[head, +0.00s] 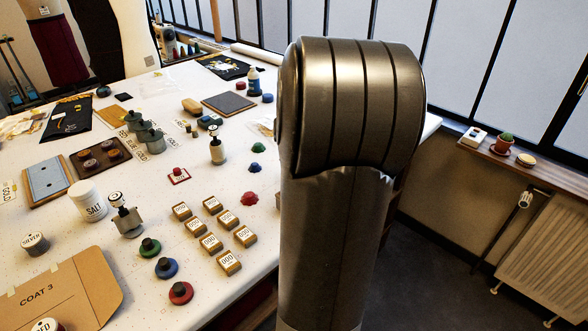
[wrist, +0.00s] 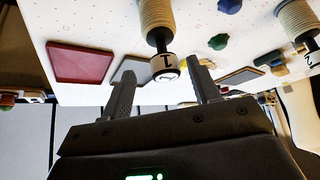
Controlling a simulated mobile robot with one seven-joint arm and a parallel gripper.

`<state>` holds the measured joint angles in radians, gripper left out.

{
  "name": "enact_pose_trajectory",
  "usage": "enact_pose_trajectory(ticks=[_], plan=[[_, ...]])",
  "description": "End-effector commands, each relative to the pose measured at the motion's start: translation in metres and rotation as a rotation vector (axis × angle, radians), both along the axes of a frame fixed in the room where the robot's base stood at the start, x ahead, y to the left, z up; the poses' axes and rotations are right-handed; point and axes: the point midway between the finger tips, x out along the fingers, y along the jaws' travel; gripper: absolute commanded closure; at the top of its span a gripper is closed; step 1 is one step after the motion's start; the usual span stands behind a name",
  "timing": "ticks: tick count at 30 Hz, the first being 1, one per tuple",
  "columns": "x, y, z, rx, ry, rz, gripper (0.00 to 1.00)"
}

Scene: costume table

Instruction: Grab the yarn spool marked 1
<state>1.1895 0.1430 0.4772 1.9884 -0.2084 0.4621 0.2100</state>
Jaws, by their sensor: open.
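In the wrist view, the yarn spool marked 1 (wrist: 156,14) has a cream wound body, a dark stem and a pale end cap with a black 1. My gripper (wrist: 161,69) is open, and the cap shows between its two dark fingers without visible contact. A second cream spool, marked 2 (wrist: 297,18), is at the right edge of the wrist view. In the head view, my arm hides the gripper. A cream spool (head: 217,150) stands upright on the table there; I cannot read its number.
The wrist view shows a red pad (wrist: 80,63), a grey pad (wrist: 134,68) and a green knob (wrist: 218,42) around the spools.

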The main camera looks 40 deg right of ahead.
Motion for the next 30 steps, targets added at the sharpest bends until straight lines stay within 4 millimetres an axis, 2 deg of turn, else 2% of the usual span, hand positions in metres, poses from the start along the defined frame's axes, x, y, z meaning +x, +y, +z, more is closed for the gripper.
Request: enact_pose_trajectory(ticks=[5,15,24,30], plan=[[0.006,-0.003,-0.010,0.002,0.002,0.001,0.44],[0.024,-0.017,-0.042,0.001,0.000,0.001,0.44],[0.025,-0.018,-0.044,0.000,0.000,0.000,0.44],[0.025,-0.018,-0.044,0.000,0.000,0.000,0.60]])
